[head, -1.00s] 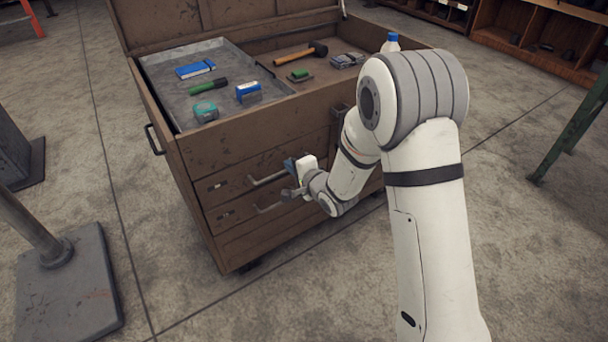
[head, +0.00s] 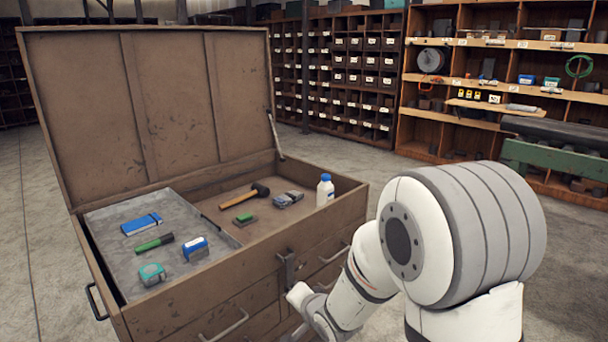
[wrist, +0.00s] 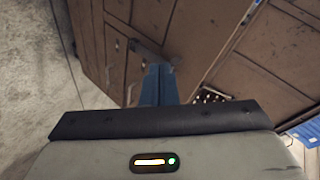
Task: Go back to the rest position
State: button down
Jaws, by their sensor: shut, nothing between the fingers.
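My gripper shows in the wrist view as two blue fingers (wrist: 158,84) pressed together with nothing between them. They point toward the front of the brown tool chest (wrist: 195,35). In the head view my white wrist is low in the middle, in front of the chest (head: 200,302), just below its dark hasp (head: 287,268). The fingers are hidden or cut off there. The hasp also shows just beyond the fingertips in the wrist view (wrist: 148,53); I cannot tell whether they touch. The chest's lid (head: 150,105) stands open, and its drawers look shut.
The grey tray (head: 110,225) in the chest holds a blue notebook (head: 141,224), a green marker (head: 153,243), a blue-and-white box (head: 195,249) and a teal tape measure (head: 152,274). Shelves (head: 420,115) stand behind; floor at left is clear.

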jog(key=s+d+r+n+g+h+p, duration=0.1)
jog(key=s+d+r+h+p, duration=0.25)
jog(key=d+r, duration=0.5)
jog(key=s+d+r+n+g+h+p, duration=0.1)
jog(key=s+d+r+n+g+p, duration=0.1)
jog(key=s+r+p, duration=0.4)
jog(key=s+d+r+n+g+h+p, duration=0.1)
jog(key=s+d+r+n+g+p, duration=0.2)
jog(key=s+r, duration=1.1)
jog(key=d+g+p, duration=0.1)
jog(key=d+p, duration=0.2)
jog(key=d, duration=0.1)
jog(key=shift+s+n+p, duration=0.25)
jog(key=shift+n+p, duration=0.05)
jog(key=shift+p, duration=0.1)
